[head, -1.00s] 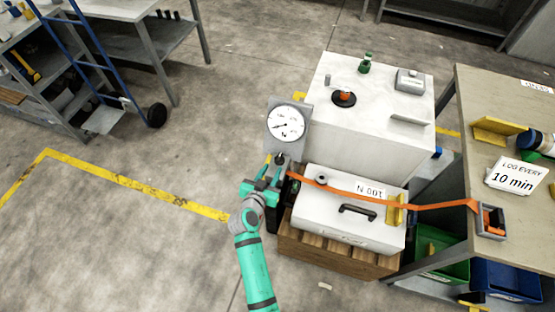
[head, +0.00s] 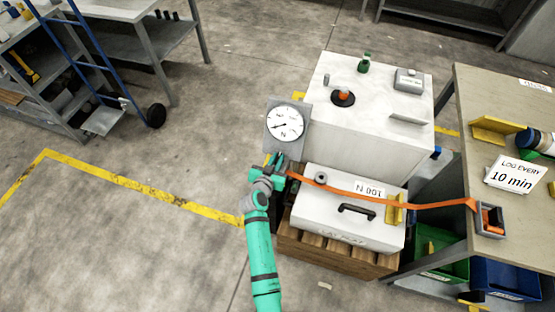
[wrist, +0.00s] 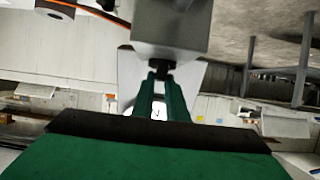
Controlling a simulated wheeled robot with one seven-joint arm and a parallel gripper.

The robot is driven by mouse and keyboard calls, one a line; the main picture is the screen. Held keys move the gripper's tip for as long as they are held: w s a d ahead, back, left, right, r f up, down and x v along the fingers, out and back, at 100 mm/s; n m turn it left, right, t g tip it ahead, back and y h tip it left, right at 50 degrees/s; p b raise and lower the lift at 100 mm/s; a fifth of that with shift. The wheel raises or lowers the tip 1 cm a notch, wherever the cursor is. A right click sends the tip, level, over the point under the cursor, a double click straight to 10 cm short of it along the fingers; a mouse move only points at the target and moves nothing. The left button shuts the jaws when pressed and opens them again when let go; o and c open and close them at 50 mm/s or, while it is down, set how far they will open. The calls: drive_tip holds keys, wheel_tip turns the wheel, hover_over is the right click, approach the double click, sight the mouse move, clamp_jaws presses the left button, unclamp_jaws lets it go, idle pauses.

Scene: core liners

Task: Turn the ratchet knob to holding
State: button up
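The white dial gauge (head: 285,122) on a grey plate stands upright beside the white block. My gripper (head: 279,160) is just below the gauge, near the left end of the orange strap (head: 400,203). A dark knob-like part (wrist: 161,68) shows in the wrist view under a grey housing (wrist: 170,28). My two green fingers (wrist: 160,88) point at it, with a gap between them; their tips are at or around it. Whether they press on it cannot be told. In the head view my gripper hides this part, and any holding mark is not readable.
A white case (head: 335,232) with a black handle sits on a wooden pallet (head: 325,252) right of my arm. The large white block (head: 370,135) stands behind it. A table (head: 500,140) is at the right. The floor to the left is open.

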clamp_jaws()
